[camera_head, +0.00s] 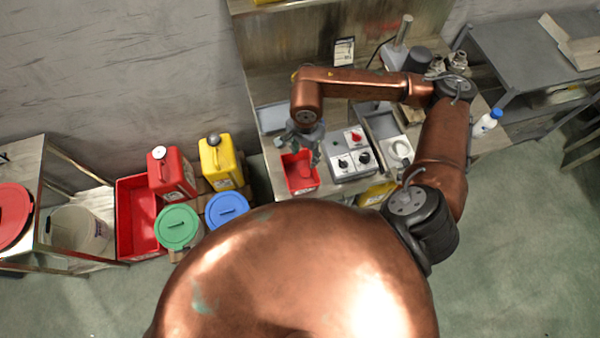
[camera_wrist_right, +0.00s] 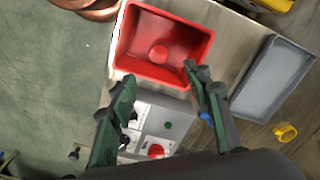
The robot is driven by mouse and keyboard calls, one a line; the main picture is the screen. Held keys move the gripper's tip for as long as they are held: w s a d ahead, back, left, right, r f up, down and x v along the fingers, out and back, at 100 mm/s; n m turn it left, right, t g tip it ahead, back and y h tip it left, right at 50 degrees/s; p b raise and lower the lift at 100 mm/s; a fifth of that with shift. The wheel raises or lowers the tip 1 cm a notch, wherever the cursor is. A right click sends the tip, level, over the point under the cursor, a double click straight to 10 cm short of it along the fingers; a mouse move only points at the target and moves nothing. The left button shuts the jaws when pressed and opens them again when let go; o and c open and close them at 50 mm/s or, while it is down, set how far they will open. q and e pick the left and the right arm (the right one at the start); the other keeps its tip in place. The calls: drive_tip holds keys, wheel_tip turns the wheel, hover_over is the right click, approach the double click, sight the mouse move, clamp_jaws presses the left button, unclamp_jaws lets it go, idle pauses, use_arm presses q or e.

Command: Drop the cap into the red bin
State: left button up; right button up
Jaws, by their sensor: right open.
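The red bin (camera_head: 299,184) sits at the near left edge of the workbench. In the right wrist view the red bin (camera_wrist_right: 130,45) is open towards the camera. A small round red piece, which looks like the cap (camera_wrist_right: 158,54), lies on its floor. My right gripper (camera_head: 304,150) is over the bin in the head view and hides part of it. In the right wrist view the right gripper (camera_wrist_right: 160,76) has its two green fingers spread apart with nothing between them. My left gripper is not in view.
A control box (camera_head: 352,163) with knobs stands right of the bin. A grey tray (camera_wrist_right: 270,80) lies beside the bin. A yellow ring-like piece (camera_wrist_right: 285,132) is near the tray. Red and yellow canisters (camera_head: 172,178) and lidded buckets stand left of the bench.

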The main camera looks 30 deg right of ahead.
wheel_tip(320, 180, up, 11)
idle(0.3)
drive_tip(key=shift+f, duration=0.1)
idle(0.4)
